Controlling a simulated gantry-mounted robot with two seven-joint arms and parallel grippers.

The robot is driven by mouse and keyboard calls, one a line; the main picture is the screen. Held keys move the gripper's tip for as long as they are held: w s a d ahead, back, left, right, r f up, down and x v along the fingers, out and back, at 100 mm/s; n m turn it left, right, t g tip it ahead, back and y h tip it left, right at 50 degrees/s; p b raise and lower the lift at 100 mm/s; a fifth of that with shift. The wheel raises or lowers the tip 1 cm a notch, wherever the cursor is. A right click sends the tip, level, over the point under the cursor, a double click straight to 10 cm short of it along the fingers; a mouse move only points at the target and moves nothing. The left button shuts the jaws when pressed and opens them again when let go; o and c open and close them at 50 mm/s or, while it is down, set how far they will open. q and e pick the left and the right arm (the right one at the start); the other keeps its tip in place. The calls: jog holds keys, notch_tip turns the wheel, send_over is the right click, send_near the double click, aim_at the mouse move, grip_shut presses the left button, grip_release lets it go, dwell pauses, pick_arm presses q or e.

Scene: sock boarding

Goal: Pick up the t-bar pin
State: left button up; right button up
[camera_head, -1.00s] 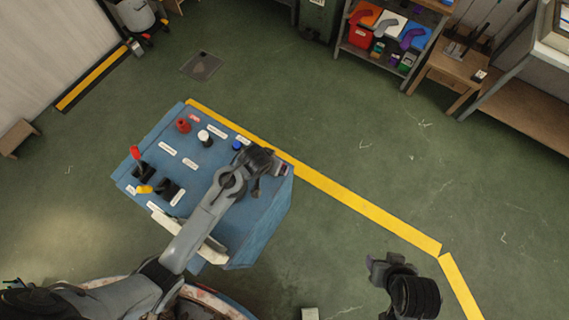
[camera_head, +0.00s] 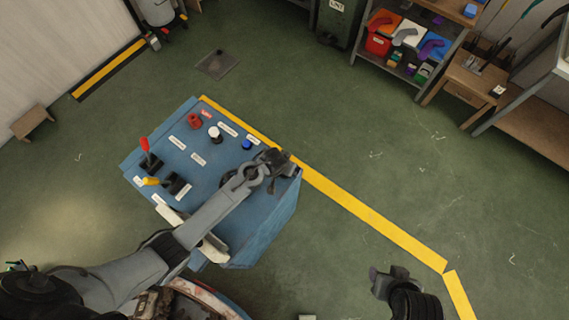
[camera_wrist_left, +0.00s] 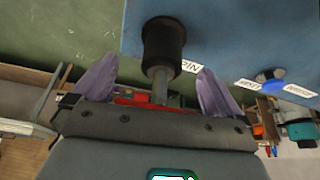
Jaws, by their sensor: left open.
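The pin (camera_wrist_left: 163,48) shows in the left wrist view as a black cylinder with a grey metal shaft, beside a white label reading "PIN" on the blue panel. My left gripper (camera_wrist_left: 157,66) is open, with its two purple-grey fingers on either side of the shaft and visible gaps on both sides. In the head view my left gripper (camera_head: 275,172) is at the right corner of the blue console (camera_head: 265,215) and hides the pin there. My right gripper (camera_head: 388,280) is at the lower right, over the floor, its fingers unclear.
The console carries a red knob (camera_head: 194,121), a white knob (camera_head: 214,132), a blue knob (camera_head: 246,144), a red-handled lever (camera_head: 145,145) and a yellow-handled one (camera_head: 151,181). A shelf with coloured bins (camera_head: 379,44) stands at the back right. The floor between is clear.

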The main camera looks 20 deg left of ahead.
pick_arm(q)
jog(key=shift+w+f, duration=0.15)
jog(key=shift+f, duration=0.25)
jog(key=c, duration=0.8)
jog(key=shift+r, duration=0.1)
jog(key=shift+r, duration=0.7)
jog(key=r, duration=0.3)
jog(key=shift+d, duration=0.4)
jog(key=shift+s+d+r+p, duration=0.45)
jog(key=shift+d+r+p, duration=0.9)
jog(key=shift+d+r, duration=0.65)
jog(key=shift+s+d+r+p, duration=0.45)
jog(key=shift+d+r+p, duration=1)
jog(key=shift+r, duration=1.05)
jog(key=shift+s+d+r+p, duration=0.45)
jog(key=shift+d+r+p, duration=0.8)
jog(key=shift+d+r, duration=0.8)
